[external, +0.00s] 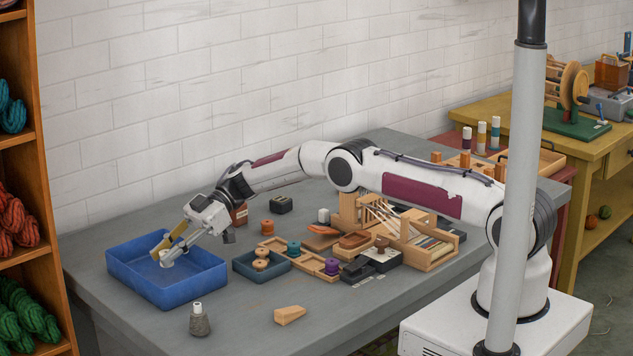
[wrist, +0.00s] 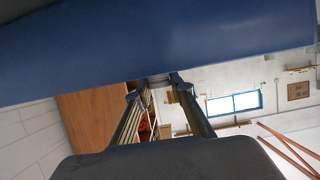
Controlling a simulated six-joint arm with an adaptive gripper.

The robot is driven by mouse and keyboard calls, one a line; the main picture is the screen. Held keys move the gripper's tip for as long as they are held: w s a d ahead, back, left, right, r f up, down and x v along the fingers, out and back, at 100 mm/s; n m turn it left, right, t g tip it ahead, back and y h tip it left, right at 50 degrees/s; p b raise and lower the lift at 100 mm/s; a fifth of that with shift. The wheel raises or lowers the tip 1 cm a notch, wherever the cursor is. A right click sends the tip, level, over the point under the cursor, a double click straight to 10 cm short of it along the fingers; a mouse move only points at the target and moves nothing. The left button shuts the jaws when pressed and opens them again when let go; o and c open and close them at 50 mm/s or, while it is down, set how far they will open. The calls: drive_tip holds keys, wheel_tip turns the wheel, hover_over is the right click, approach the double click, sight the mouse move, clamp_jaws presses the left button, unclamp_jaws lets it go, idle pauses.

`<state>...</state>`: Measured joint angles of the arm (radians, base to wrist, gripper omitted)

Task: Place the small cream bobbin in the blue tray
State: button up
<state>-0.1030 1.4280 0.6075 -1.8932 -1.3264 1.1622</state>
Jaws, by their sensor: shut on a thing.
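The blue tray (external: 190,285) stands at the left end of the grey table. My gripper (external: 166,254) reaches down over the inside of the tray, with its tips below the rim line in the picture. It is shut on the small cream bobbin (external: 167,260), which shows as a pale piece at the fingertips. I cannot tell whether the bobbin touches the tray floor. In the wrist view, my fingers (wrist: 155,82) close toward a small greyish piece, and the blue tray (wrist: 150,45) fills the top. Most of the bobbin is hidden there.
A grey cone with a white top (external: 200,320) stands in front of the tray. A small dark blue box (external: 262,272) with tan bobbins sits to its right. A wooden wedge (external: 290,315) lies near the front edge. Wooden racks and bobbins crowd the table's middle.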

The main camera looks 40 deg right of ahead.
sight(171, 280)
drive_tip(key=shift+f, duration=0.15)
drive_tip(key=shift+f, duration=1.75)
drive_tip(key=shift+f, duration=0.15)
drive_tip(key=shift+s+f, duration=0.1)
drive_tip(key=shift+f, duration=0.6)
drive_tip(key=o, duration=0.8)
drive_tip(key=shift+f, duration=0.1)
drive_tip(key=shift+r, duration=0.2)
drive_tip(key=shift+d+r, duration=0.1)
drive_tip(key=shift+r, duration=0.4)
drive_tip(key=v, duration=1.2)
drive_tip(key=shift+r, duration=0.2)
